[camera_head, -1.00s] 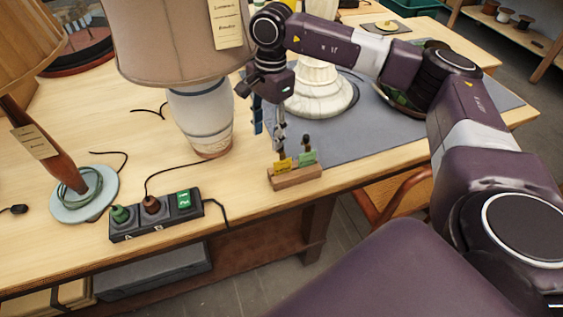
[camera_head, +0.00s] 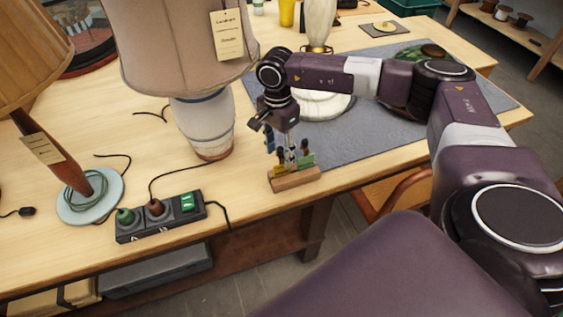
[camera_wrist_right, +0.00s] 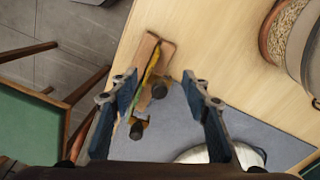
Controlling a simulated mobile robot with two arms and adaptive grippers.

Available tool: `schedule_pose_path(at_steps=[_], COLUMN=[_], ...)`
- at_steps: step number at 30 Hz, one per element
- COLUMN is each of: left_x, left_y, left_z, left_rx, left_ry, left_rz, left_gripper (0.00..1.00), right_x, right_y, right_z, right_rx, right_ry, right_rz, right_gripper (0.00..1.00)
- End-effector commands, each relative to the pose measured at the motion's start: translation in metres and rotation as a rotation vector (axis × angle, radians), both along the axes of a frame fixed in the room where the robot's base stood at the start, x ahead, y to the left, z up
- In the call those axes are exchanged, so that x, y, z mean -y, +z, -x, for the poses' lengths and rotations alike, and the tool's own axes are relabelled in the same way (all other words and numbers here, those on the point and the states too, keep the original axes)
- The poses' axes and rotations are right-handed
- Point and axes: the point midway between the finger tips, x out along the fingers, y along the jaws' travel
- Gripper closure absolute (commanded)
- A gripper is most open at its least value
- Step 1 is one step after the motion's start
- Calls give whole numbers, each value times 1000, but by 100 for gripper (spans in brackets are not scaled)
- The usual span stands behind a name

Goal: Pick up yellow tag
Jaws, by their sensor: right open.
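The yellow tag (camera_head: 279,171) stands in a small wooden holder (camera_head: 296,181) near the front edge of the workbench. A green tag (camera_head: 306,161) stands beside it, on its right. My right gripper (camera_head: 284,150) points down just above and behind the holder, and its fingers partly overlap the tags. In the right wrist view the open blue fingers (camera_wrist_right: 162,92) straddle the area of the holder (camera_wrist_right: 166,50). The yellow tag (camera_wrist_right: 150,68) shows edge-on there, nearer the left finger, with dark knobs close by. Nothing is visibly held. My left gripper is out of view.
A large lamp with a beige shade (camera_head: 180,45) stands left of my right gripper. A power strip (camera_head: 160,216) with plugs lies at the bench front. A grey mat (camera_head: 375,145) and white lamp base (camera_head: 325,106) are behind the holder.

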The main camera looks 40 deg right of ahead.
Motion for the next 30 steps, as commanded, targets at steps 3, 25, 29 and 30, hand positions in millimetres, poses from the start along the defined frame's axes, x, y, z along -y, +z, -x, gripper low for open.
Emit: schedule_pose_path(at_steps=[3,25,29,30], left_x=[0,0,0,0], left_y=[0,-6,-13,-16], left_z=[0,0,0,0], left_rx=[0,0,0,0], left_ry=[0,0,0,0], left_rz=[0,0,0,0], left_gripper=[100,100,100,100], right_x=[0,0,0,0], right_y=[0,14,34,41], right_z=[0,-1,-1,-2], right_rx=[0,2,5,5], right_ry=[0,-2,0,0], right_rz=[0,-1,-1,-2], right_gripper=[64,90,90,90])
